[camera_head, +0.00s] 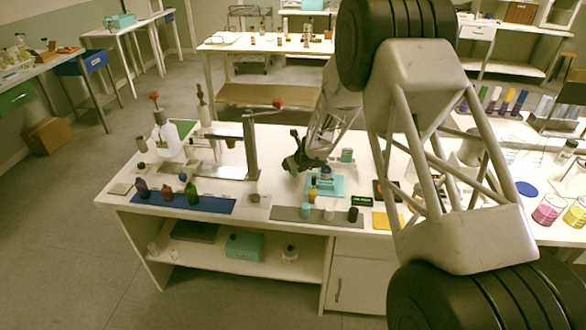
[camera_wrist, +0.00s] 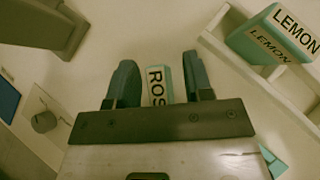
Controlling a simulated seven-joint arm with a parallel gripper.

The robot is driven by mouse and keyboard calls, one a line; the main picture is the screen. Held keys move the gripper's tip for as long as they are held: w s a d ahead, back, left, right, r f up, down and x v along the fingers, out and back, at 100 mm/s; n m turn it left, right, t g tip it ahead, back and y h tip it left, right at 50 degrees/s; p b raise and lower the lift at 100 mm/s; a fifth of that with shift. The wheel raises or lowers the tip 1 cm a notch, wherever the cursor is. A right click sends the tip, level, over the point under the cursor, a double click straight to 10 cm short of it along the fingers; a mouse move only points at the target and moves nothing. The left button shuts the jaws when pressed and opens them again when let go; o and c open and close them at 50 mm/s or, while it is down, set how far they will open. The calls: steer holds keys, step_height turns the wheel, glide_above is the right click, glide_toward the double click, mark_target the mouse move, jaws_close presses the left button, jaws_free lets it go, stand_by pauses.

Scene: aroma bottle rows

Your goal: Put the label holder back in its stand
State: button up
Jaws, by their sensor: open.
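A teal-edged label holder with a white face reading "ROS" (camera_wrist: 159,88) lies between the fingers of my gripper (camera_wrist: 158,64) in the wrist view. Part of its lettering is hidden by the gripper body. The fingers are open, with a gap on each side of it. A second teal holder reading "LEMON" (camera_wrist: 272,38) sits at a white stand with raised walls (camera_wrist: 225,22) at the upper right. In the head view my gripper (camera_head: 293,164) is low over the white table, and I cannot make out the "ROS" holder there.
On the table (camera_head: 120,200) are a blue mat (camera_head: 222,206) with several dark bottles, a grey mat (camera_head: 285,213) with small jars, and a teal block (camera_head: 325,190) right of my gripper. A metal post (camera_head: 251,150) stands close on the left. A grey object (camera_wrist: 45,25) is at the wrist view's upper left.

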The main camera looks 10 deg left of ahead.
jaws_close()
stand_by(0.3)
steer(key=shift+r, duration=0.1)
steer(key=shift+r, duration=4.95)
